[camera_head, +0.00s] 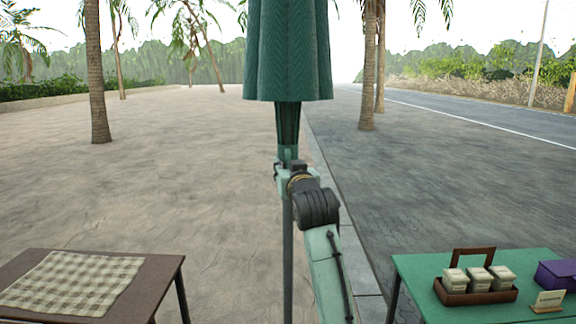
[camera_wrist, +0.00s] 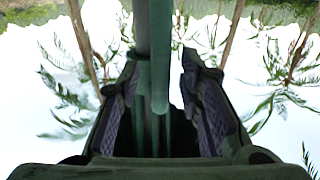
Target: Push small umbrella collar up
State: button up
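The closed green umbrella (camera_head: 288,50) hangs upright on a thin grey pole (camera_head: 288,240) in the middle of the head view. My gripper (camera_head: 287,166) is at the pole just below the folded canopy. In the wrist view, the two dark ridged fingers of my gripper (camera_wrist: 159,62) stand apart on either side of green upright parts of the umbrella (camera_wrist: 158,50). A gap shows between these parts and the right finger, so it looks open around them. I cannot clearly tell the collar from the pole and ribs; my gripper partly hides this spot.
A brown table with a checked cloth (camera_head: 75,282) stands at lower left. A green table (camera_head: 420,270) at lower right bears a wooden caddy of jars (camera_head: 478,296), a purple box (camera_head: 556,275) and a small card (camera_head: 548,301). Open paving lies between the tables.

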jog(key=shift+c, duration=0.2)
grip_shut()
dwell(0.3)
dwell(0.4)
